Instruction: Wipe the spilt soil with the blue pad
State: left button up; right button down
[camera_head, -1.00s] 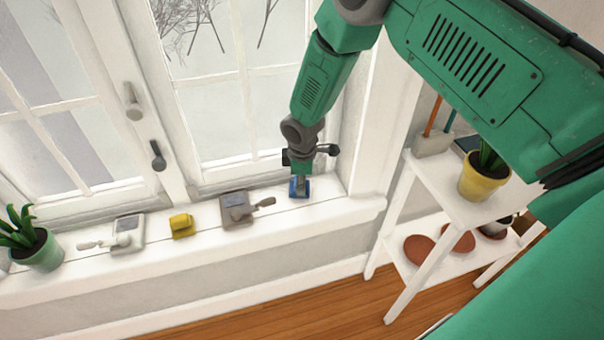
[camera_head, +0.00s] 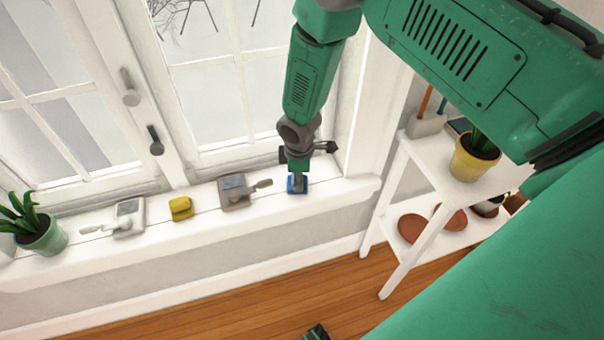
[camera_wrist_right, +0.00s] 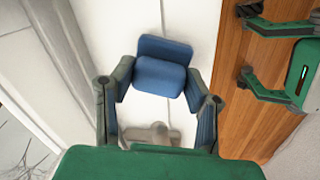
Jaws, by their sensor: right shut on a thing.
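My right gripper (camera_head: 297,178) reaches down to the white windowsill (camera_head: 340,188), near its right end. It is shut on the blue pad (camera_head: 297,186), which is low at the sill; contact is hard to tell. In the right wrist view the pad (camera_wrist_right: 160,76) sits between the two fingertips. I cannot make out soil in either view; the area under the pad is hidden. My left gripper (camera_wrist_right: 258,52) shows at the right of the wrist view, over the wooden floor, with its fingers apart and empty.
On the sill left of the pad are a grey handled tool (camera_head: 233,192), a yellow block (camera_head: 181,209), a pale handled tool (camera_head: 130,216) and a potted plant (camera_head: 45,236). A white shelf (camera_head: 425,150) with a yellow pot (camera_head: 474,161) stands right of the sill.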

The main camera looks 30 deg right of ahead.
jog(key=shift+w+d+f+b, duration=0.1)
jog(key=shift+w+d+b, duration=0.1)
jog(key=shift+w, duration=0.3)
jog(key=shift+w+d+f+b, duration=0.1)
jog(key=shift+w+b, duration=0.05)
jog(key=shift+w, duration=0.35)
jog(key=shift+w+r+b, duration=0.15)
jog(key=shift+w+b, duration=0.15)
jog(key=shift+w, duration=0.5)
